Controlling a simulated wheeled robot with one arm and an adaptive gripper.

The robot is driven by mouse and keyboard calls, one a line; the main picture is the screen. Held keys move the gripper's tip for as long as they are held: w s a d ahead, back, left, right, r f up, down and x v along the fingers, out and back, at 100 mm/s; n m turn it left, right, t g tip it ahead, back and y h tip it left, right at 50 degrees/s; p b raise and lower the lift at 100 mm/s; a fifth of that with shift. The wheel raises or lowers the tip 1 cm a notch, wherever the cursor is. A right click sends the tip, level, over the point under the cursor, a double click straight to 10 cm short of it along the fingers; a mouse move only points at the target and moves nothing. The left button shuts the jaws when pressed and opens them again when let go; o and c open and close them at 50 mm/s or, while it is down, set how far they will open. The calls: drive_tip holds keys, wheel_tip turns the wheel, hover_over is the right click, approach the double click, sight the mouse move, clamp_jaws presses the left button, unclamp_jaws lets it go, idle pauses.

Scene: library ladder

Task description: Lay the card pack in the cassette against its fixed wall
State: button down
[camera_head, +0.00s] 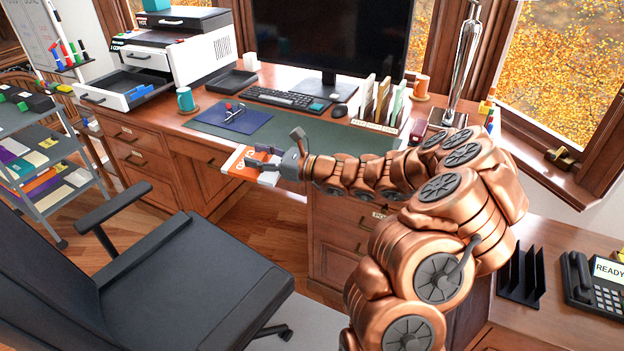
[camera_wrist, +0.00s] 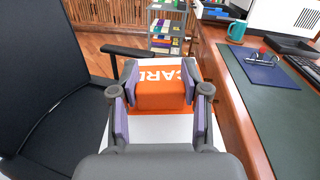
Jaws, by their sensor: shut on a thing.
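My gripper (camera_wrist: 160,100) is shut on an orange block, the card pack (camera_wrist: 162,95), with one finger pad on each side of it. White letters reading "CAR" show on orange at its far side; I cannot tell whether they are on the pack or on a surface behind it. A white tray-like part, seemingly the cassette (camera_wrist: 150,130), shows under and around the fingers. In the head view my gripper (camera_head: 265,160) is over this orange and white area at the desk's front edge. The fixed wall and the pack's contact with it cannot be made out.
The desk's green mat (camera_head: 310,135) carries a blue clipboard (camera_head: 230,117). A teal mug (camera_head: 185,99), keyboard (camera_head: 287,99) and file rack (camera_head: 380,108) stand behind. A black chair (camera_head: 180,285) is close in front, and a shelf cart (camera_head: 45,160) stands left.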

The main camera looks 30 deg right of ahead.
drive_tip(key=s+d+f+m+t+h+b, duration=0.1)
drive_tip(key=s+d+f+m+h+b, duration=0.2)
drive_tip(key=d+b, duration=0.4)
drive_tip(key=s+d+f+m+t+h+b, duration=0.2)
drive_tip(key=s+d+h+b, duration=0.4)
drive_tip(key=b, duration=0.8)
drive_tip(key=shift+s+d+f+m+t, duration=0.3)
drive_tip(key=shift+s+d+f+m, duration=0.25)
drive_tip(key=shift+f+m, duration=0.3)
drive_tip(key=shift+w, duration=0.1)
drive_tip(key=shift+w+d+f+b, duration=0.35)
drive_tip(key=shift+w+d, duration=0.45)
drive_tip(key=shift+w, duration=1.7)
drive_tip(key=shift+w+d+f+b, duration=0.2)
drive_tip(key=shift+w+d+b, duration=0.45)
drive_tip(key=shift+w, duration=1.8)
drive_tip(key=shift+w+d+f+b, duration=0.25)
drive_tip(key=shift+w+d, duration=0.7)
drive_tip(key=shift+w, duration=1.55)
drive_tip(key=shift+w+f+b, duration=0.1)
drive_tip(key=shift+f+b, duration=0.6)
drive_tip(key=shift+f, duration=0.8)
